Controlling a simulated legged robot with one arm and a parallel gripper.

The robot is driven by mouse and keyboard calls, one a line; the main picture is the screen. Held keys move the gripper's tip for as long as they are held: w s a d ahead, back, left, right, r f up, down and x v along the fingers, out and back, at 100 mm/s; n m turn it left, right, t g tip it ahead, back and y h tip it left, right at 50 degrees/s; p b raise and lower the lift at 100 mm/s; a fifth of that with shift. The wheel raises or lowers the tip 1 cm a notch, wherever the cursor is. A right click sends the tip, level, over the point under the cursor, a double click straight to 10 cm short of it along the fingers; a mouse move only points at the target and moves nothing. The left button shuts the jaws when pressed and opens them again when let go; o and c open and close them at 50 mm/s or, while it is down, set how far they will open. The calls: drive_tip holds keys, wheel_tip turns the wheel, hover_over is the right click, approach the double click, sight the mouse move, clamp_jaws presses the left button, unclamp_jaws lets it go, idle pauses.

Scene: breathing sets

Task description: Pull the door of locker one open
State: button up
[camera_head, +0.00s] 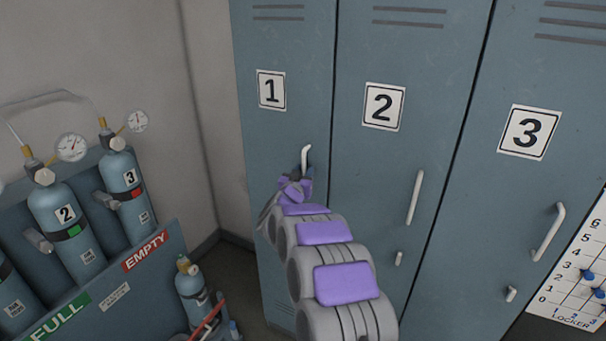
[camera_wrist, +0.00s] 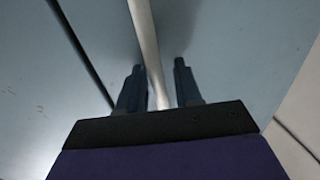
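The door of locker one (camera_head: 285,120) is blue-grey with a white "1" label, and it looks closed, flush with the door beside it. Its pale vertical bar handle (camera_head: 306,154) shows only its upper part in the head view; my gripper and arm hide the rest. My gripper (camera_head: 296,187) is at the lower part of this handle. In the wrist view the handle (camera_wrist: 146,35) runs between the two dark fingers of my gripper (camera_wrist: 159,66). The fingers are apart, with a visible gap on the right side of the handle, so they are not clamped on it.
Locker two (camera_head: 390,180) and locker three (camera_head: 530,180) stand to the right with closed doors and similar handles. A rack (camera_head: 160,262) of blue cylinders with gauges stands at the left. A small cylinder (camera_head: 192,290) is on the floor left of locker one.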

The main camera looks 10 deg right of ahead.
clamp_jaws()
drive_tip(key=shift+s+a, duration=0.1)
idle(0.6)
